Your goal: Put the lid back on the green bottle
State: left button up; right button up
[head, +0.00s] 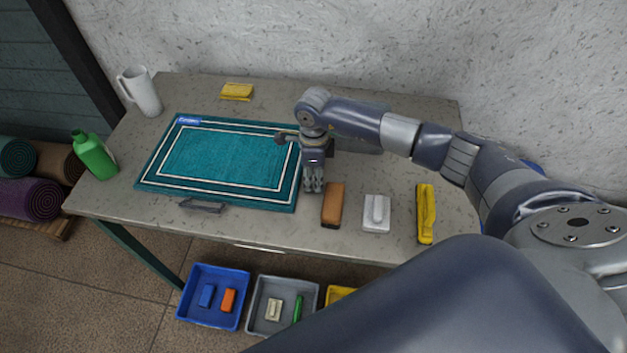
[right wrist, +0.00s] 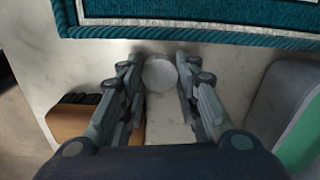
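The green bottle (head: 95,155) stands upright at the left end of the table, and its neck looks bare. My right gripper (head: 313,188) is low over the table, just right of the teal rug, pointing down. In the right wrist view, the right gripper (right wrist: 159,66) has its fingers apart, one on each side of a small round pale disc (right wrist: 160,74), which looks like the lid. Whether the fingers touch the disc is not clear. In the head view the gripper hides the disc. My left gripper is not in view.
The teal rug (head: 218,122) covers the middle of the table. A white pitcher (head: 143,93) stands at back left. Blue (head: 187,313) and grey (head: 254,325) bins sit below.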

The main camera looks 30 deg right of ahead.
aim_at(314, 180)
jog(key=shift+r, duration=0.15)
jog(key=shift+w+r, duration=0.1)
jog(key=shift+r, duration=0.25)
notch_tip(314, 180, up, 9)
jog(key=b, duration=0.3)
jog(key=s+a+r+n, duration=0.3)
jog(key=s+n, duration=0.4)
jog(key=n, duration=0.5)
jog(key=s+a+r+n, duration=0.3)
jog(key=s+n, duration=0.5)
jog(key=n, duration=0.4)
jog(key=shift+s+a+r, duration=0.15)
jog(key=shift+a+r, duration=0.15)
jog(key=shift+a, duration=0.05)
